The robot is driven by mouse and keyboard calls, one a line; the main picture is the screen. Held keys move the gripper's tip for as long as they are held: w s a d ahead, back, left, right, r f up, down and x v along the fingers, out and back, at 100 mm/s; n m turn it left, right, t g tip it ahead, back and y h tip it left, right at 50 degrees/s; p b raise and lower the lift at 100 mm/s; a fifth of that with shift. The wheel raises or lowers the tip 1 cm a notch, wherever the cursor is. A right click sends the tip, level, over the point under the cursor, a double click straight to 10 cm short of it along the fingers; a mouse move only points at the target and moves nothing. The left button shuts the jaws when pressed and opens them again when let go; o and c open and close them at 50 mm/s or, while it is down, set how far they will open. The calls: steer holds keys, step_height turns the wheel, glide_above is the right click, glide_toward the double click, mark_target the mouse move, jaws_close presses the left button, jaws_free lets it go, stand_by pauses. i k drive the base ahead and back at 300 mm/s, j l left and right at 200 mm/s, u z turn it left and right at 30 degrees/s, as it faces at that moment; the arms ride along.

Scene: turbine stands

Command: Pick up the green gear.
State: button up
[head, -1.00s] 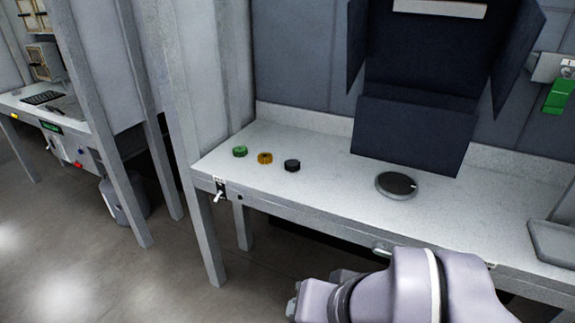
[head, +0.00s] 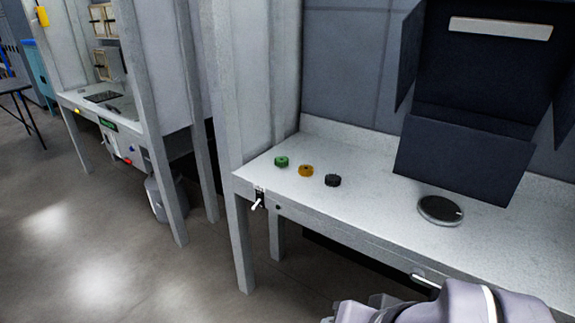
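The green gear (head: 281,162) lies on the left part of the grey workbench (head: 375,218), near its left end. An orange gear (head: 305,170) and a black gear (head: 332,180) lie in a row to its right, apart from it. My arm shows at the bottom right, in front of the bench and well away from the green gear. The fingers of my gripper cannot be made out in this view.
A round dark disc (head: 440,210) lies on the bench in front of a dark panelled housing (head: 460,165). A small lever (head: 257,200) is on the bench's front edge. Grey posts flank the bench's left end. The floor (head: 110,240) at left is clear.

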mark_target(279, 162)
steer(key=i+j+z, duration=0.1)
steer(key=i+j, duration=0.2)
steer(key=i+j+z, duration=0.1)
steer(key=i+j, duration=0.2)
steer(key=i+j+z, duration=0.15)
steer(key=i+j, duration=0.2)
steer(key=i+j+z, duration=0.1)
steer(key=i+j, duration=0.2)
steer(key=i+j+z, duration=0.1)
steer(key=i+j, duration=0.15)
steer(key=j, duration=0.25)
steer(key=i+j+z, duration=0.1)
steer(key=i+j, duration=0.2)
steer(key=i+j+z, duration=0.1)
steer(key=i+j, duration=0.15)
steer(key=j, duration=0.3)
